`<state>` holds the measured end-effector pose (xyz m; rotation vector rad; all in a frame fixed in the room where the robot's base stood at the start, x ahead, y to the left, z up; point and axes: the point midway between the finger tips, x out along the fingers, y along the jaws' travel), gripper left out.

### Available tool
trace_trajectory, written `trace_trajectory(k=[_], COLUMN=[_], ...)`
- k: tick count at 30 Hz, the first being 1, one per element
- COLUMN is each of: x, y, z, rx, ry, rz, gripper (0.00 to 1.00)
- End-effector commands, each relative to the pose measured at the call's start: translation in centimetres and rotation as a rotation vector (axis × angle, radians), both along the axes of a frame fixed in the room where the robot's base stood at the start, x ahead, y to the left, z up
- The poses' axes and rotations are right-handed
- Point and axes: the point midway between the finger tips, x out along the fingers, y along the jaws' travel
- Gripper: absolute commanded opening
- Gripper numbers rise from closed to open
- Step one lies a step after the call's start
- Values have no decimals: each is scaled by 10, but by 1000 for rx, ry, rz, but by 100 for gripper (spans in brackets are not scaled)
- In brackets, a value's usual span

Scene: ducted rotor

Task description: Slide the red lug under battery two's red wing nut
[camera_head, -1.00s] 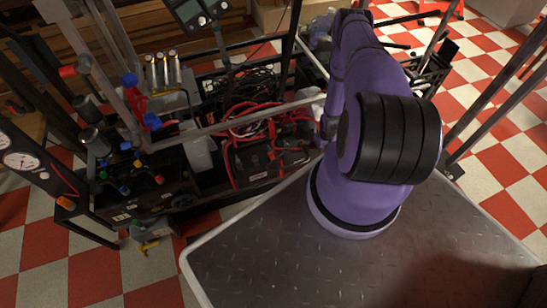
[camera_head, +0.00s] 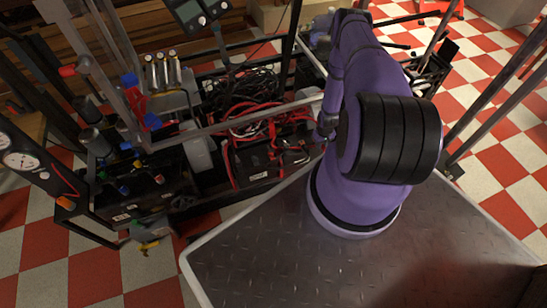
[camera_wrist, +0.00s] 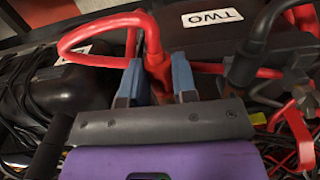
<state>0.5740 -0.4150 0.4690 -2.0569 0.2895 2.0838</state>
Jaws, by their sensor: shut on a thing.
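My gripper (camera_wrist: 157,86) shows in the wrist view with its two blue fingers on either side of a red piece at the end of a thick red cable (camera_wrist: 82,42). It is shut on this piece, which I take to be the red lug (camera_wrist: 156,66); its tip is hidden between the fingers. Battery two (camera_wrist: 186,37), dark with a white label (camera_wrist: 212,17) reading TWO, lies just beyond the fingers. I cannot make out the red wing nut or whether the lug touches it.
A black cable with a dark clamp (camera_wrist: 248,65) stands right of the fingers, and more red cable (camera_wrist: 300,125) loops at the right edge. Another dark rounded body (camera_wrist: 75,85) lies left. In the head view, red and black cables (camera_head: 262,115) crowd the frame beside a metal bar (camera_head: 235,122).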

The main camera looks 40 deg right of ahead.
Motion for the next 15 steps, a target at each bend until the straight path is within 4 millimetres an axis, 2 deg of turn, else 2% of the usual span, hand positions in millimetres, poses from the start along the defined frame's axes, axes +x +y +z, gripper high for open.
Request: trace_trajectory(k=[2,3,6,15], x=[2,2,2,2], y=[0,0,0,-1], z=[0,0,0,1], rx=[0,0,0,0], ry=[-1,-1,-1,-1], rz=[0,0,0,0], gripper=[0,33,56,56])
